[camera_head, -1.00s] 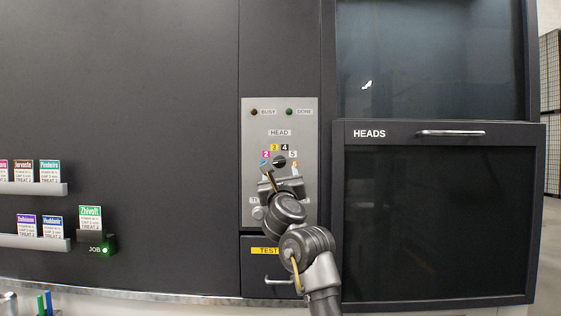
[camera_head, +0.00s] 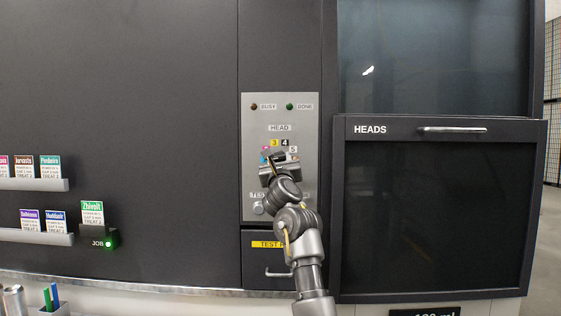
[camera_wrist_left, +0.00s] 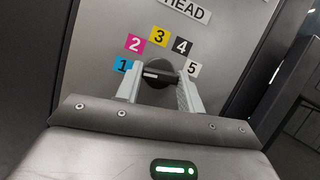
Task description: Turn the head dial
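The head dial is a black round knob with a raised bar on the grey control panel (camera_head: 305,135), below the HEAD label (camera_head: 279,128). In the left wrist view the dial (camera_wrist_left: 158,77) sits between my two fingers, with coloured number tags 1 to 5 around its upper side. A pale mark shows on the left part of its bar. My left gripper (camera_head: 279,160) is at the dial and hides much of it in the head view. In the left wrist view the gripper (camera_wrist_left: 158,88) has its fingers apart, one on each side of the dial; firm contact is not visible. My right gripper is not in view.
Busy and done lamps (camera_head: 290,106) sit at the panel's top. A drawer handle (camera_head: 280,273) is below the panel. The HEADS cabinet (camera_head: 440,130) stands to the right. Label cards on ledges (camera_head: 35,185) and a green-lit JOB holder (camera_head: 110,242) are at left.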

